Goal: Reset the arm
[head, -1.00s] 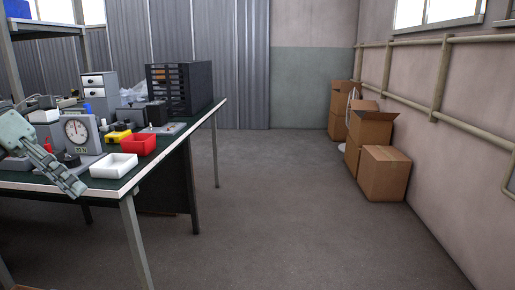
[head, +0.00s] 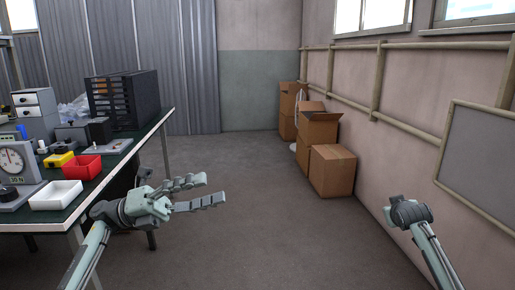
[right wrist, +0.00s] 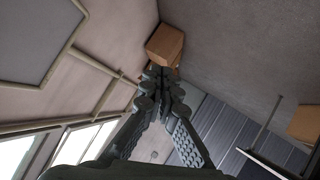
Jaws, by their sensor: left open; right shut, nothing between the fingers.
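My left gripper (head: 214,191) shows in the head view, in front of the table's right side. Its two fingers point to the right, are spread apart and hold nothing. My right arm comes in at the lower right of the head view, and my right gripper (head: 409,210) is seen end-on there with its fingers hidden. In the right wrist view my right gripper (right wrist: 160,75) has its fingertips together with nothing between them.
A table (head: 150,128) on the left bears a white tray (head: 55,195), a red bin (head: 82,167), a dial gauge (head: 15,165) and a black rack (head: 122,100). Cardboard boxes (head: 332,171) stand by the right wall. A grey board (head: 480,155) hangs there. The floor (head: 270,240) between is clear.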

